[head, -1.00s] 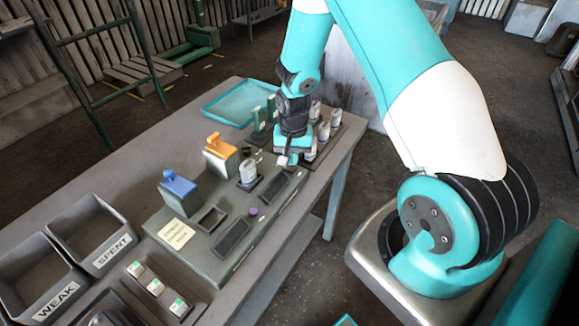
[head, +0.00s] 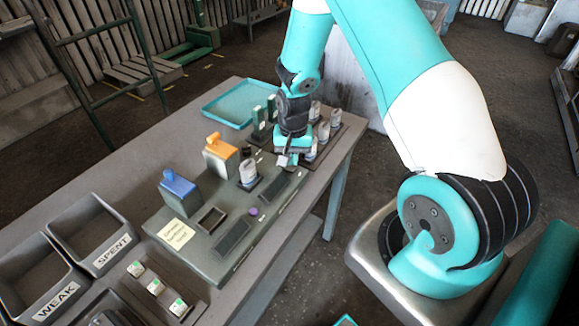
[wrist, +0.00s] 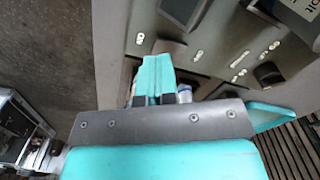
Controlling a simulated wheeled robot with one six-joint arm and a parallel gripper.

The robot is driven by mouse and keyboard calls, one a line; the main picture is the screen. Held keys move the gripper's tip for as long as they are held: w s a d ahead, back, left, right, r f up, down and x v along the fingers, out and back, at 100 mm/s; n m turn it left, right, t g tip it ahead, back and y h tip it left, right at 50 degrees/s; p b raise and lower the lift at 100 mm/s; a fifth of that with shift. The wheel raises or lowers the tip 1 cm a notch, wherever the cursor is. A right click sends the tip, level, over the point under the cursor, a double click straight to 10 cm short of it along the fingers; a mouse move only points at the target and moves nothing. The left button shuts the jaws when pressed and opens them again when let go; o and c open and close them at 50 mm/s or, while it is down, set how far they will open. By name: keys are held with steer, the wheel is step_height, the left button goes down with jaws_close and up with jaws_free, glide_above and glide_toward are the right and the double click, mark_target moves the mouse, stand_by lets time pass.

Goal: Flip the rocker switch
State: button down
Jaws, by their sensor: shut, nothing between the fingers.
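A grey control panel (head: 190,262) lies along the table, with a blue lever block (head: 178,191), an orange lever block (head: 222,156) and dark rectangular windows on top. My gripper (head: 287,160) is low over the panel's far end, shut and empty. In the wrist view, its teal fingertips (wrist: 152,68) point at the panel, close to a small dark raised piece (wrist: 170,48). That piece may be the rocker switch, but I cannot tell for sure. A black rounded part (wrist: 268,73) stands farther right. Whether the fingertips touch anything is unclear.
A clear-and-white canister (head: 248,172) stands upright in the panel near my gripper. Several similar canisters (head: 323,133) stand in a dark rack just beyond it. A teal tray (head: 238,103) lies at the back. Bins marked SPENT (head: 113,254) and WEAK (head: 54,301) are front left.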

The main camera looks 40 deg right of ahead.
steer(key=shift+f+b, duration=0.95)
steer(key=shift+f, duration=0.3)
stand_by(0.7)
steer(key=shift+r+p, duration=2.65)
steer(key=shift+r, duration=0.9)
